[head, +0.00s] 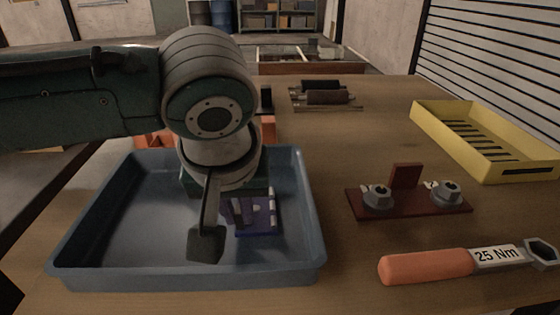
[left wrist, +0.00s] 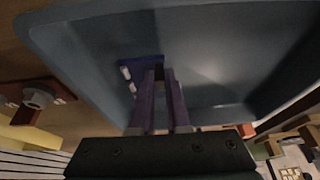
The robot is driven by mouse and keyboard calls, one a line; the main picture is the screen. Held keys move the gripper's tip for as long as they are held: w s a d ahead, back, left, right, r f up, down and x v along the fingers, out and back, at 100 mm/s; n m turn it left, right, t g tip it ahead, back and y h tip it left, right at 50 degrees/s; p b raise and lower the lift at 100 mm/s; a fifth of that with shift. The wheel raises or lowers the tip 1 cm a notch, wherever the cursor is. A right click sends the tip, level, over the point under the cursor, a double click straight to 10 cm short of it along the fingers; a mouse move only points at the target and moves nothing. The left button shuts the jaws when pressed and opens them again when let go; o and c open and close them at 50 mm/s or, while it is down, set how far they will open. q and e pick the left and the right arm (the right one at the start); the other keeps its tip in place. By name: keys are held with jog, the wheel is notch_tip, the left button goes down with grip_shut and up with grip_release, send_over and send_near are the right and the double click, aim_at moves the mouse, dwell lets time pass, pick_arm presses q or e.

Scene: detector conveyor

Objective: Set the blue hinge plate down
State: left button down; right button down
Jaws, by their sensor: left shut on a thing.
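The blue hinge plate (head: 270,214) is inside the grey-blue tray (head: 68,252), at its right side. It carries light metal pieces and is partly hidden by my left gripper (head: 238,212). My left gripper points down into the tray and is shut on the plate. In the left wrist view the plate (left wrist: 128,70) shows at the fingertips (left wrist: 160,78), low over or touching the tray floor; I cannot tell which. My right gripper is not in view.
Right of the tray lie a dark red hinge plate (head: 404,204) with two bolts and an orange-handled 25 Nm wrench (head: 428,266). A yellow slotted tray (head: 523,171) stands far right. Dark cylindrical parts (head: 326,98) lie behind. Orange blocks (head: 268,128) stand behind the tray. The tray's left half is empty.

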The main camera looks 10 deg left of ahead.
pick_arm(q)
jog(key=shift+f, duration=0.1)
jog(key=c, duration=0.9)
grip_release()
jog(key=p+v, duration=0.4)
jog(key=v, duration=0.8)
jog(key=s+d+f+m+h, duration=0.4)
jog(key=s, duration=0.5)
jog(key=s+a+f+m+y, duration=0.1)
jog(key=s+a+f+y, duration=0.1)
jog(key=s+a, duration=0.7)
jog(key=shift+s+a+f+g, duration=0.15)
jog(key=shift+a+f+g, duration=0.25)
jog(key=shift+a+f, duration=0.55)
jog(key=shift+a+r, duration=0.2)
